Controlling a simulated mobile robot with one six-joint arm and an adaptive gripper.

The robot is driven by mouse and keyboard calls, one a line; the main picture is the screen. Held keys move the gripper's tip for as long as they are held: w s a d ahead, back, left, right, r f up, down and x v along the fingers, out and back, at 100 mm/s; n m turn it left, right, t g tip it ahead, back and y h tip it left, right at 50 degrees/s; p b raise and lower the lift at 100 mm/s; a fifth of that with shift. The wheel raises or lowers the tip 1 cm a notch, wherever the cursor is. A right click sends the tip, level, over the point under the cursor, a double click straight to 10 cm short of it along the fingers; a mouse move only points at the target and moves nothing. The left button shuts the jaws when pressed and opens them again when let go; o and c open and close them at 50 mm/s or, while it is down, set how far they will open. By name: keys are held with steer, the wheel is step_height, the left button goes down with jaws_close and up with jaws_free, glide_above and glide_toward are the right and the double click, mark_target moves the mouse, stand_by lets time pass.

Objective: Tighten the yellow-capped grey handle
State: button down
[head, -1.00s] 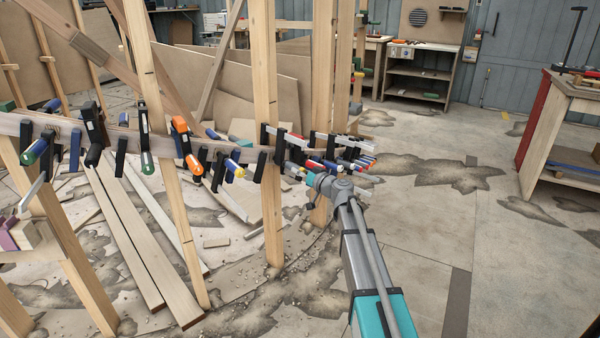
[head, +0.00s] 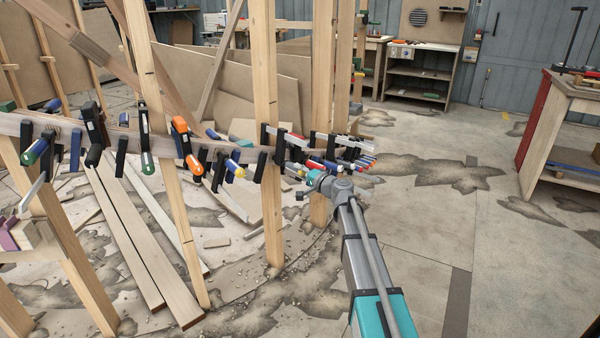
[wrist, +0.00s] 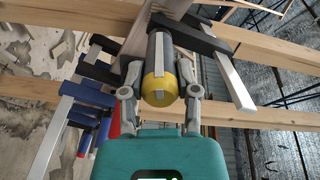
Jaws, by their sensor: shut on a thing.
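The grey handle (wrist: 157,52) with a yellow cap (wrist: 158,87) fills the middle of the wrist view, its cap toward my camera. My gripper (wrist: 160,78) is shut on it, with one finger on each side. The handle belongs to a clamp with a black jaw (wrist: 195,35) and a pale metal bar (wrist: 228,80). In the head view my gripper (head: 304,184) is at the right part of the row of clamps on the curved wooden stringer (head: 120,133). The handle is small and mostly hidden there.
Clamps with blue and red handles (wrist: 100,130) hang close on the left in the wrist view. Upright wooden posts (head: 265,100) stand beside my arm. An orange-handled clamp (head: 183,140) is farther left. The floor to the right (head: 430,220) is open.

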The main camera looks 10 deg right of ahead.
steer(key=m, duration=0.5)
steer(key=shift+w+m, duration=0.1)
steer(key=shift+m, duration=0.3)
steer(key=m, duration=1)
steer(key=shift+m, duration=2.6)
steer(key=shift+c, duration=1.8)
jaws_free()
steer(key=shift+d, duration=0.1)
